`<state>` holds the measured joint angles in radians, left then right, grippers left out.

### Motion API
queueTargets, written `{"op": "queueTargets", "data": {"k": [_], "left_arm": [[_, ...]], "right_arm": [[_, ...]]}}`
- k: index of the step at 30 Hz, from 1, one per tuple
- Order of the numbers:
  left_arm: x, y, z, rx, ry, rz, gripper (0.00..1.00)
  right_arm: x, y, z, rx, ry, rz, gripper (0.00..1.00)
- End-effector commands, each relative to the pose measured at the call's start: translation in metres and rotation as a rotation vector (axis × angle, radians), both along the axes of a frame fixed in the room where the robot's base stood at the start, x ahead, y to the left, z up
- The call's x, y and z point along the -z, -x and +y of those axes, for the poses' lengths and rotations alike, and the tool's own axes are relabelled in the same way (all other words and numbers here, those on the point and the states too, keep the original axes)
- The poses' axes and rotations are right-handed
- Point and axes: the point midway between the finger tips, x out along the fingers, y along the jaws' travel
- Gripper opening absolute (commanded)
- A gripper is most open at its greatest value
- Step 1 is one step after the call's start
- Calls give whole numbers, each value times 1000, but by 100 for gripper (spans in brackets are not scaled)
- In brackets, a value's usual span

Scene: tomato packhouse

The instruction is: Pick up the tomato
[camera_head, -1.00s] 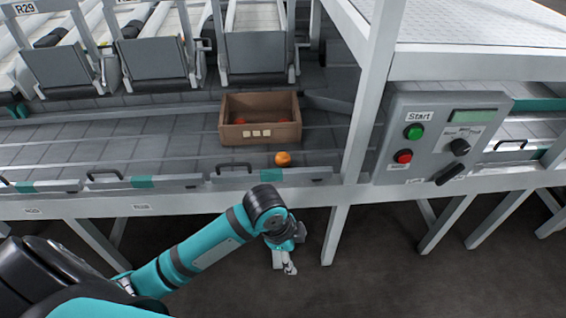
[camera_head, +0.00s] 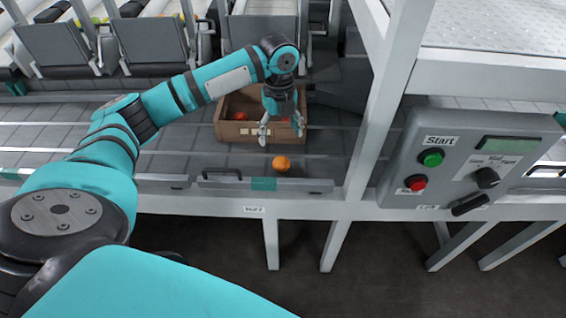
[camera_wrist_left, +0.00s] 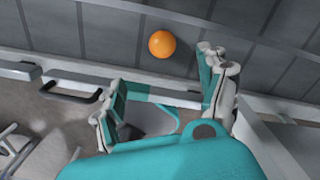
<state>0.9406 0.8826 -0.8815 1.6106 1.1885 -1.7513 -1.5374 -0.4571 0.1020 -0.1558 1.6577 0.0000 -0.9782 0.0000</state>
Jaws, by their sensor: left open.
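An orange tomato (camera_head: 281,164) sits on the grey conveyor near its front rail. It also shows in the left wrist view (camera_wrist_left: 162,44), beyond the fingertips and apart from them. My left gripper (camera_head: 282,134) is open and empty, above the conveyor just behind the tomato in the head view and in front of the wooden crate (camera_head: 228,132). In the left wrist view its two fingers (camera_wrist_left: 160,85) are spread wide. The crate holds red tomatoes (camera_head: 240,117), partly hidden by my gripper. My right gripper is not in view.
A control box (camera_head: 462,165) with green and red buttons stands at the right, beside a white post (camera_head: 377,110). The front rail (camera_head: 330,187) with black handles runs along the conveyor edge. The belt left of the tomato is clear. Grey chutes line the back.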

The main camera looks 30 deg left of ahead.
Motion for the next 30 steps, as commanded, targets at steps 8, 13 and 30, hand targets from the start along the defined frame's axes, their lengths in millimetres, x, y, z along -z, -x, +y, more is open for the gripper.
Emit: {"op": "queueTargets", "data": {"k": [8,13,30], "left_arm": [[60,0,-1,0,1,1,76],[75,-1,-1,0,1,-2,76],[128,-3,-2,1,0,-1,76]], "right_arm": [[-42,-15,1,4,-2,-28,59],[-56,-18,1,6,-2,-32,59],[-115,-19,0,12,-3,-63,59]]}}
